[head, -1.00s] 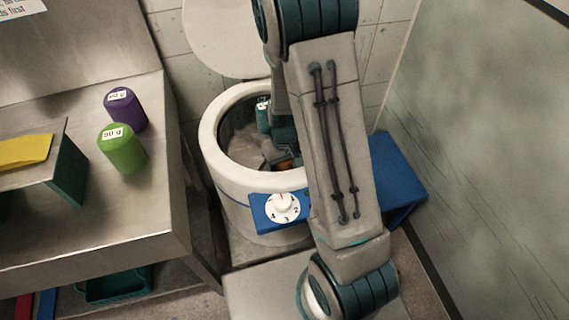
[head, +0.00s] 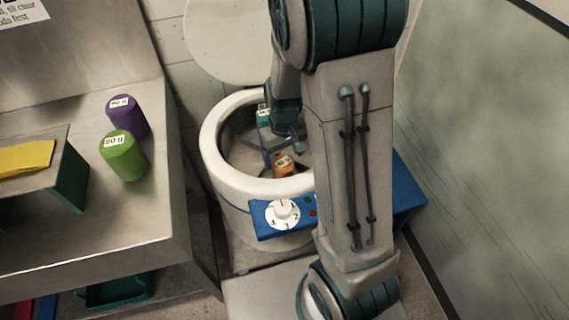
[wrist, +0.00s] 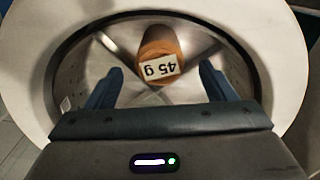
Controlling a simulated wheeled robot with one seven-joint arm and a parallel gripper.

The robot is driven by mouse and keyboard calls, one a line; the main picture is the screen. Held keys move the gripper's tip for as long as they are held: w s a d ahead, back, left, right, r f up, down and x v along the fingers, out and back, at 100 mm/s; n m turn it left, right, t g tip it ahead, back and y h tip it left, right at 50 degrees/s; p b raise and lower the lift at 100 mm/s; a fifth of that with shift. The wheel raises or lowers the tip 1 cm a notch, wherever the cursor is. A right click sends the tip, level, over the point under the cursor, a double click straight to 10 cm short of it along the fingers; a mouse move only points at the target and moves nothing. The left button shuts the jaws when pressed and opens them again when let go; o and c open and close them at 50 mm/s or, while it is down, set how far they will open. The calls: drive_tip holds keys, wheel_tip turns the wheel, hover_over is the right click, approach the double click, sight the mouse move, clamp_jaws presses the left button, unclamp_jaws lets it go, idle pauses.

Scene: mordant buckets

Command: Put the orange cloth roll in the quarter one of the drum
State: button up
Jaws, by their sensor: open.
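The orange cloth roll (head: 284,168), labelled 45 g, rests inside the round white drum (head: 222,174) in the head view, near its front side. In the wrist view the roll (wrist: 160,43) sits between metal dividers of the drum (wrist: 285,95). I cannot tell the number of its quarter. My gripper (wrist: 160,76) is open, with one finger on each side of the roll's line in the picture and a gap to it. In the head view my gripper (head: 285,143) is partly hidden and hangs at the drum's mouth, just behind the roll.
The numbered dial (head: 283,213) sits on the blue front panel. A purple roll (head: 127,118) and a green roll (head: 124,157) stand on the steel bench at left, near a yellow cloth (head: 24,158). The drum's lid (head: 230,35) is raised.

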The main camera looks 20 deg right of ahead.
wheel_tip(320, 180, up, 4)
drive_tip(key=shift+r, duration=0.15)
drive_tip(key=s+r+m+t, duration=0.2)
drive_tip(key=s+r+t, duration=0.1)
drive_tip(key=s+r, duration=1)
drive_tip(key=shift+s, duration=0.4)
drive_tip(key=shift+d, duration=0.1)
